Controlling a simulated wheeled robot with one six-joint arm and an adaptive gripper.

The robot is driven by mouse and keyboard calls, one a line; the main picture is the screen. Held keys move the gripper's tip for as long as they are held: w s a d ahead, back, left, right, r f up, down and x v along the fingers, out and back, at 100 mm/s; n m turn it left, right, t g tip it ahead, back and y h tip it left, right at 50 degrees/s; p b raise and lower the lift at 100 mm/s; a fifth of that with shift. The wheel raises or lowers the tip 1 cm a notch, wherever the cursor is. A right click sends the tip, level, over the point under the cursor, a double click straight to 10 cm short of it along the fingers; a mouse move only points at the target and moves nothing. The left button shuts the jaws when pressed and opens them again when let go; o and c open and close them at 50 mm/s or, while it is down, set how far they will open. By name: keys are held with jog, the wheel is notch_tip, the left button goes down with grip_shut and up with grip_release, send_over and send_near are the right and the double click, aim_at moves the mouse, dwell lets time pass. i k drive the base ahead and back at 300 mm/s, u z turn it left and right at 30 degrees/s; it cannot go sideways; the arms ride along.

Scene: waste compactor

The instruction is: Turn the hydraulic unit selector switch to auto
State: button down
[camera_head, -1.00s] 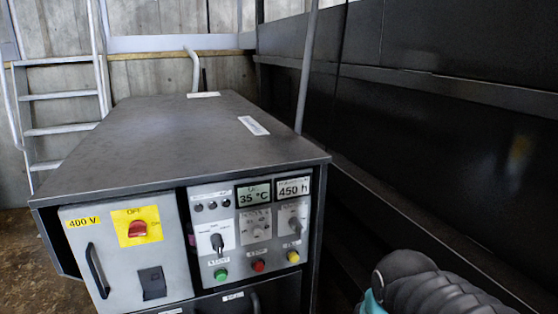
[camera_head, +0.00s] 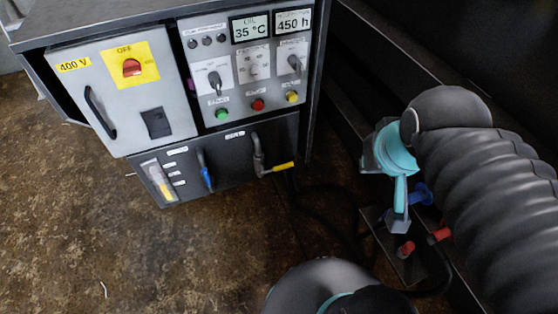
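The control panel (camera_head: 229,103) is on the front of a dark cabinet, upper left of centre. It has a black selector switch (camera_head: 215,82) on a white plate at left, a pale knob (camera_head: 253,69) in the middle and another dark selector switch (camera_head: 295,63) at right. Their labels are too small to read, so I cannot tell which one is the hydraulic unit selector. My gripper (camera_head: 397,218), turquoise and grey, appears to hang to the right of the cabinet, apart from the panel. Its fingers are not clear enough to tell open from shut.
Green (camera_head: 222,114), red (camera_head: 258,104) and yellow (camera_head: 292,97) buttons sit below the switches. A red rotary switch (camera_head: 132,67) is on the left door. Levers (camera_head: 262,160) protrude lower down. Red-capped fittings (camera_head: 405,250) and hoses lie below my arm. Floor before the cabinet is clear.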

aim_at(215, 81)
jog(key=k, duration=1)
jog(key=u, duration=0.5)
jog(key=i, duration=0.75)
jog(key=z, duration=0.85)
